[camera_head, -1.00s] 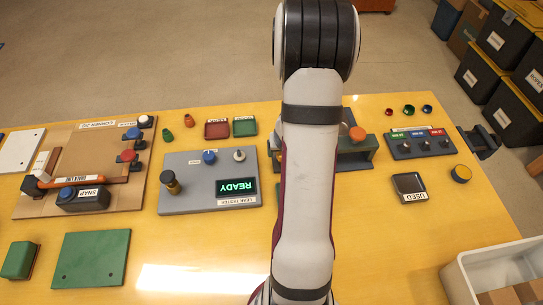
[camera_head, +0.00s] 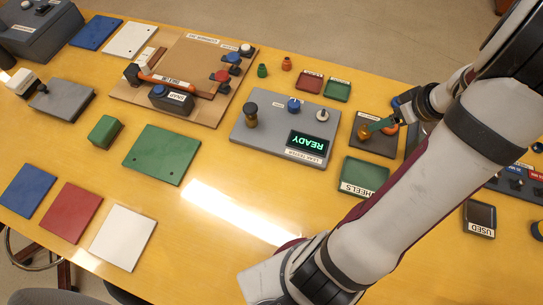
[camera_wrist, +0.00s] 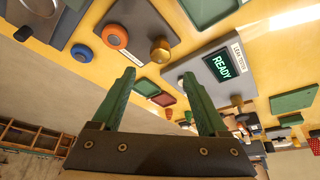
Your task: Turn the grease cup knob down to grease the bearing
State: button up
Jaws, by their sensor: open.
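A dark plate (camera_head: 372,147) lies right of the tester box in the head view. It carries a brass knob (camera_head: 363,133), probably the grease cup knob, and an orange round part (camera_head: 390,129). In the wrist view the same brass knob (camera_wrist: 160,50) stands just beyond my fingertips, roughly between them. My gripper (camera_wrist: 163,77) is open and empty, with two green fingers. No lettering on the knob is readable.
The grey leak tester (camera_head: 245,130), with a lit READY display, is close left of the plate. A green WHEELS tray (camera_head: 363,177) lies just in front. Small red (camera_head: 310,81) and green (camera_head: 337,89) trays lie behind. A dark USED tray (camera_head: 480,219) is at right.

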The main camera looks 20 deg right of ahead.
jog(key=v, duration=0.8)
jog(key=w+a+r+m+g+y, duration=0.1)
jog(key=w+a, duration=0.2)
jog(key=a, duration=0.5)
jog(key=w+a+r+y, duration=0.1)
jog(key=w+a, duration=0.2)
jog(key=a, duration=0.5)
jog(key=s+a+m+g, duration=0.1)
jog(key=s+a, duration=0.1)
jog(key=a, duration=0.5)
jog(key=s+a+m+g, duration=0.1)
jog(key=s+a+m, duration=0.1)
jog(key=a, duration=0.6)
jog(key=shift+s+r+g, duration=0.4)
jog(key=shift+s+r, duration=0.05)
jog(key=shift+s, duration=0.2)
jog(key=n+g+h, duration=0.4)
jog(key=n+h, duration=0.1)
jog(key=n, duration=0.8)
send_over(366, 129)
jog(key=w+a, duration=0.4)
jog(key=w, duration=0.1)
notch_tip(366, 129, down, 4)
jog(key=x, duration=1.5)
jog(key=shift+s+f, duration=0.3)
